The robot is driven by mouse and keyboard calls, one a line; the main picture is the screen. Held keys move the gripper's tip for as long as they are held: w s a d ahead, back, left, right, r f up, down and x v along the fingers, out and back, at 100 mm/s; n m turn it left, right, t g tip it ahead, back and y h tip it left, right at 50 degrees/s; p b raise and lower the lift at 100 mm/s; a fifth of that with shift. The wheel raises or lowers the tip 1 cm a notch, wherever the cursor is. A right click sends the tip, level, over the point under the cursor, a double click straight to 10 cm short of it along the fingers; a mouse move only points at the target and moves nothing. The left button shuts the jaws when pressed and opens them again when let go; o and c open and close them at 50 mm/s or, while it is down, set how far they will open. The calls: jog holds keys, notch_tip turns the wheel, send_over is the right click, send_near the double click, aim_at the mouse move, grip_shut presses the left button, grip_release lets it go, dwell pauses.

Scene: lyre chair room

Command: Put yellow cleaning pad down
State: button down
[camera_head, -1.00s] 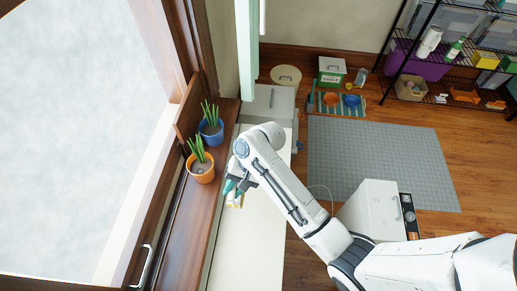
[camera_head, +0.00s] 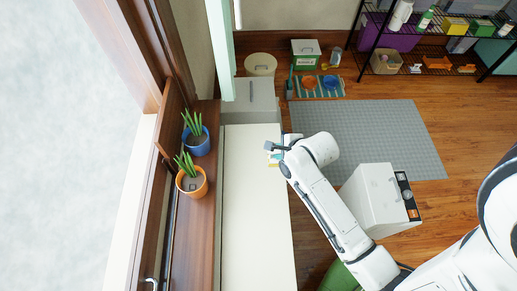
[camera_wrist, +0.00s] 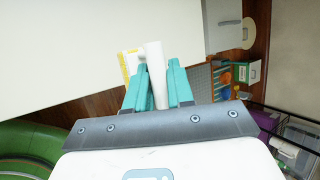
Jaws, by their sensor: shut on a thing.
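My gripper (camera_head: 274,153) is shut on the yellow cleaning pad (camera_head: 273,164), which shows only as a small pale and yellow patch in the head view. In the wrist view my gripper (camera_wrist: 158,82) has teal fingers closed around its white part (camera_wrist: 155,65), with a yellow strip (camera_wrist: 127,66) to the left. In the head view the pad is at the right edge of the long white counter (camera_head: 250,220). I cannot tell whether it touches the counter or hangs above it.
The counter top is bare. A blue flowerpot (camera_head: 196,142) and an orange flowerpot (camera_head: 192,184) stand on the wooden sill (camera_head: 200,240) at left. A white box-shaped appliance (camera_head: 375,205) stands right of my arm. A grey mat (camera_head: 390,135) lies on the floor.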

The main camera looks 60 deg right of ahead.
jog(key=w+f, duration=0.2)
jog(key=w, duration=0.1)
jog(key=w+d+f, duration=0.1)
jog(key=w+f, duration=0.2)
jog(key=w+d+f, duration=0.1)
jog(key=w+f, duration=0.2)
jog(key=shift+w+d, duration=0.1)
jog(key=shift+f+b, duration=0.4)
jog(key=shift+f, duration=1.1)
jog(key=c, duration=1)
grip_release()
jog(key=shift+f, duration=0.1)
